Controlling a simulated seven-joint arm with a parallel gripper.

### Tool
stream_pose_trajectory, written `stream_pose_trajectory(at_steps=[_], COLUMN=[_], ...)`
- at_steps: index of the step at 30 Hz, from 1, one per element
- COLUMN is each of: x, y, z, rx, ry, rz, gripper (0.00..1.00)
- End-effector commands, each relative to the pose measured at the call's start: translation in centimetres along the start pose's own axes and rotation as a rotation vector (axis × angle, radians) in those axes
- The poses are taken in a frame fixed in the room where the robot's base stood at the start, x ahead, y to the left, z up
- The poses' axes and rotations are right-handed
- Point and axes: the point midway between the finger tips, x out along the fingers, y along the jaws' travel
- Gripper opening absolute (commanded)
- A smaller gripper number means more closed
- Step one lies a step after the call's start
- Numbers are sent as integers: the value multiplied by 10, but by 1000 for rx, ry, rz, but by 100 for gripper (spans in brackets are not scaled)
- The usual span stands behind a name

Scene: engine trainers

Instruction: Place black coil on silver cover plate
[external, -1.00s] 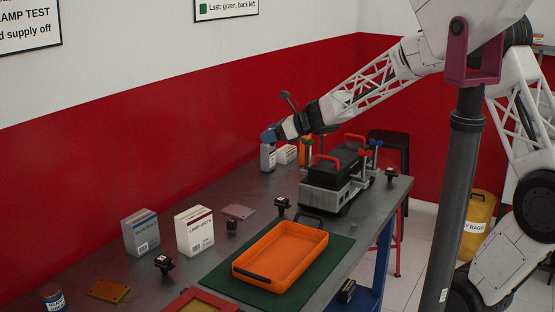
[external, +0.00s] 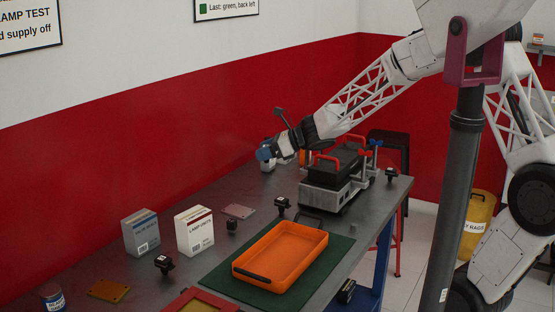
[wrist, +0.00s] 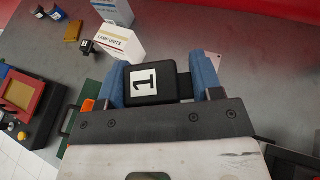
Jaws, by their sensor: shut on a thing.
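My gripper (wrist: 158,86) is shut on a black coil (wrist: 153,82), a block with a white "1" label, held between its blue fingers. In the external view my gripper (external: 266,153) is above the far part of the bench, left of the engine trainer; the coil is hard to make out there. A flat grey, slightly pinkish plate (external: 238,211), apparently the silver cover plate, lies on the bench behind the lamp units box, well nearer the camera than my gripper.
The lamp units box (external: 194,231) and a grey box (external: 140,232) stand near the plate. Small black parts (external: 282,206) lie about. An orange tray (external: 281,250) rests on a green mat. The engine trainer (external: 335,180) stands right of my gripper.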

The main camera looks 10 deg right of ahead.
Motion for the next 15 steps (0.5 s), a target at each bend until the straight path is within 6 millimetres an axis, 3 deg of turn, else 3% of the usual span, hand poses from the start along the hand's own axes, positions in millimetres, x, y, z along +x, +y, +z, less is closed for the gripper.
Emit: stream_pose_trajectory(at_steps=[8,15], x=[23,52], y=[-1,-2], z=[-56,-126], rx=[4,5], ry=[0,1], rz=[1,1], gripper=[32,32])
